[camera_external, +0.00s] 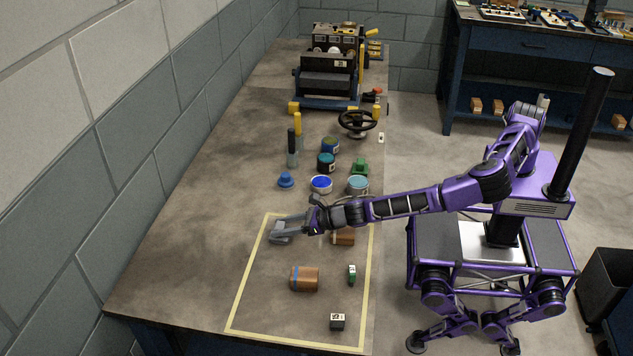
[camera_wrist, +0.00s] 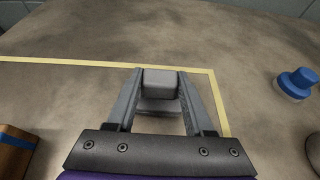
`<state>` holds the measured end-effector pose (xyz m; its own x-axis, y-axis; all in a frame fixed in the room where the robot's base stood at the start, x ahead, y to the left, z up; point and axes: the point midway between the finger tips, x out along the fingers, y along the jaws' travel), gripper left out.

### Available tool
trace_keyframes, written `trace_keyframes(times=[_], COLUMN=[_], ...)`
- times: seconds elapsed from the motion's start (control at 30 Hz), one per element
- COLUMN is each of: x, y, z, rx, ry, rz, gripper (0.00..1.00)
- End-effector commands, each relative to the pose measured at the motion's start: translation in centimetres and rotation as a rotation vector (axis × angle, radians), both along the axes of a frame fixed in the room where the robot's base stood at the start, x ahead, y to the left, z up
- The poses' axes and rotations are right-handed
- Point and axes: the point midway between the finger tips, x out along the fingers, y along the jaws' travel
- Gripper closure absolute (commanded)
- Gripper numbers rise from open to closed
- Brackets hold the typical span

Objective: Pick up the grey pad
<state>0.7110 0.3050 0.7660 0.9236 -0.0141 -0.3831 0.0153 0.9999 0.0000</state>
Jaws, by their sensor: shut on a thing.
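The grey pad (camera_wrist: 160,84) is a small grey block with a flat step on its near side. In the wrist view it sits between the two fingers of my gripper (camera_wrist: 160,78), which is shut on it. In the external view the pad (camera_external: 280,238) is at the far left corner of the yellow-taped area, at the tips of my gripper (camera_external: 278,231). It is at or very near the table top; I cannot tell whether it touches.
Inside the yellow tape (camera_external: 250,276) are a brown block with a blue band (camera_external: 305,279), another brown block (camera_external: 343,239), a green item (camera_external: 351,274) and a small black-and-white block (camera_external: 337,321). A blue knob (camera_external: 286,180) and open tins (camera_external: 321,184) stand beyond. The table's left side is clear.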

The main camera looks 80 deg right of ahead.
Motion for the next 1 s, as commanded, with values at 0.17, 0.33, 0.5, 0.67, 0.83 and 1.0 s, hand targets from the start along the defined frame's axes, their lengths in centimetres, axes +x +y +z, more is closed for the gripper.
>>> trace_keyframes(times=[0.17,0.33,0.5,0.67,0.83,1.0], x=[0.0,0.0,0.0,0.0,0.0,0.0], y=[0.0,0.0,0.0,0.0,0.0,0.0], z=[0.0,0.1,1.8,5.1,8.2,9.8], rx=[0.0,0.0,0.003,0.004,0.003,0.002], ry=[-0.001,-0.001,-0.002,-0.002,-0.002,-0.001], rz=[0.0,0.0,0.0,-0.001,0.0,-0.001], gripper=[1.0,1.0,1.0,1.0,1.0,1.0])
